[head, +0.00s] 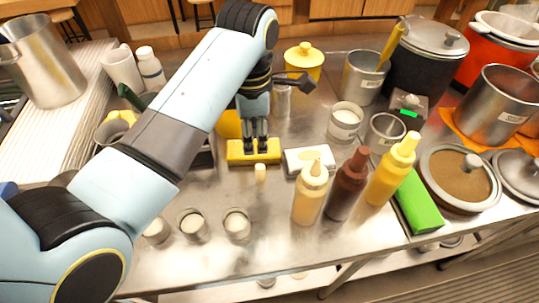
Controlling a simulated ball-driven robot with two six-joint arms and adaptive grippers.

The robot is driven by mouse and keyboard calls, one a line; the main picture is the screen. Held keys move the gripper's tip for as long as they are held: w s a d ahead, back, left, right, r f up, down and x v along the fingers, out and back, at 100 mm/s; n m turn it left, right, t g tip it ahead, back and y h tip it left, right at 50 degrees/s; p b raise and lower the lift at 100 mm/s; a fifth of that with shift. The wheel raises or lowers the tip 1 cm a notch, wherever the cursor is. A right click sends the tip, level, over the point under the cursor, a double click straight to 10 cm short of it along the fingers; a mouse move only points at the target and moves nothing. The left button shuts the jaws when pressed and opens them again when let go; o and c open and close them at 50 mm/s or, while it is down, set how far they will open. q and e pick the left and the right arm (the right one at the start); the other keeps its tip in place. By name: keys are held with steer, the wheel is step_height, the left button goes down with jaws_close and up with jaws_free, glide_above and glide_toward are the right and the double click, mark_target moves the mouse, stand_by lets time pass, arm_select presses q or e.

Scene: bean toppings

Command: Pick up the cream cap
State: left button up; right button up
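A small cream cap (260,172), a short upright cylinder, stands on the steel counter in front of a yellow block (240,156). My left gripper (256,148) points down just behind the cap, over the yellow block in the picture. Its two dark fingers show a narrow gap with nothing clearly held between them. I cannot tell whether the fingertips touch the block. The cap is apart from the fingers and fully visible. My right gripper is not in view.
A white block (308,160) lies right of the cap. Squeeze bottles, cream (309,196), brown (347,187) and yellow (392,172), stand to the right. Small cups, one of them here (237,224), stand at the front left. The counter (265,205) just in front of the cap is clear.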

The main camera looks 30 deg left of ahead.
mark_target(260, 167)
arm_select(q)
steer(key=f, duration=0.4)
steer(key=shift+s, duration=0.3)
steer(key=shift+w+f, duration=0.1)
steer(key=shift+f, duration=0.15)
steer(key=f, duration=0.2)
steer(key=d+f, duration=0.1)
steer(key=f, duration=0.1)
steer(key=shift+w+f, duration=0.15)
steer(key=shift+f, duration=0.45)
steer(key=shift+c, duration=1.6)
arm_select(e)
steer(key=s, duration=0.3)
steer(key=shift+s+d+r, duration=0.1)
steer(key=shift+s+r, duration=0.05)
